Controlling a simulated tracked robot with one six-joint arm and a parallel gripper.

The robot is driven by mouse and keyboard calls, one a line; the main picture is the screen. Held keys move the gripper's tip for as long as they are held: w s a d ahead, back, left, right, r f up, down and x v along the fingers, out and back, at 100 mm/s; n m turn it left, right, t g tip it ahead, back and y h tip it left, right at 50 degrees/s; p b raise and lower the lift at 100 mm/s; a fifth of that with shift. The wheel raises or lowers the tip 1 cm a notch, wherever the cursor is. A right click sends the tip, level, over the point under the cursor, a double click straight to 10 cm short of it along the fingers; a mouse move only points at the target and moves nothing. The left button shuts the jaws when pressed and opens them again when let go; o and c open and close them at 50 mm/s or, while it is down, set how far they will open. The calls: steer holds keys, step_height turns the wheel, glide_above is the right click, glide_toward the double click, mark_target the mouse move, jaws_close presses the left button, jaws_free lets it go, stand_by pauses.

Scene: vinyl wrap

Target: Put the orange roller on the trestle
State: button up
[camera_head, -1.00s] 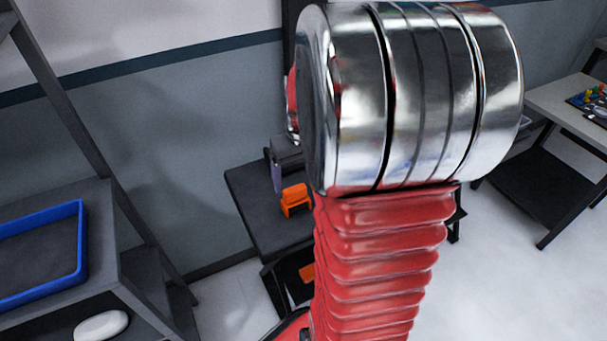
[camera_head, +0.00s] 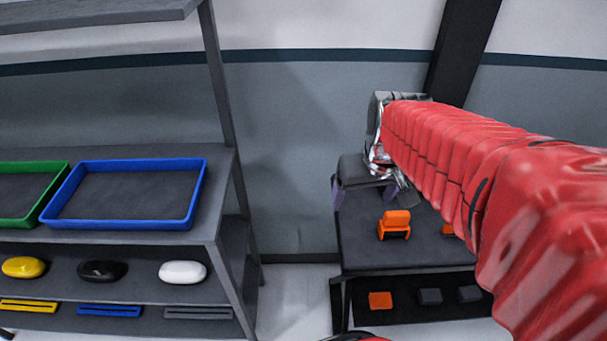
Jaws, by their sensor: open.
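An orange piece with a dark lower part (camera_head: 397,221) stands on the dark table (camera_head: 362,252) right of centre. It may be the orange roller, but its shape is too small to be sure. A second orange bit (camera_head: 447,229) is mostly hidden behind my red arm. My gripper (camera_head: 407,193) is open, above the table's back part, just behind and above the orange piece in the picture. My arm hides part of it, and I see nothing held. I cannot pick out a trestle for sure.
An orange block (camera_head: 380,300) and two dark blocks lie on the table's lower shelf. On the left, a grey rack (camera_head: 223,222) holds a blue tray (camera_head: 124,222), a green tray (camera_head: 62,166), and yellow, black and white rounded objects. Floor shows between rack and table.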

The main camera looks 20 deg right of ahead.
steer(key=s+a+r+n+t, duration=0.1)
steer(key=s+a+r+t, duration=0.1)
steer(key=s+a+r, duration=0.2)
steer(key=shift+s+a+n+y, duration=0.35)
steer(key=shift+s+a, duration=1.3)
steer(key=shift+a, duration=1.9)
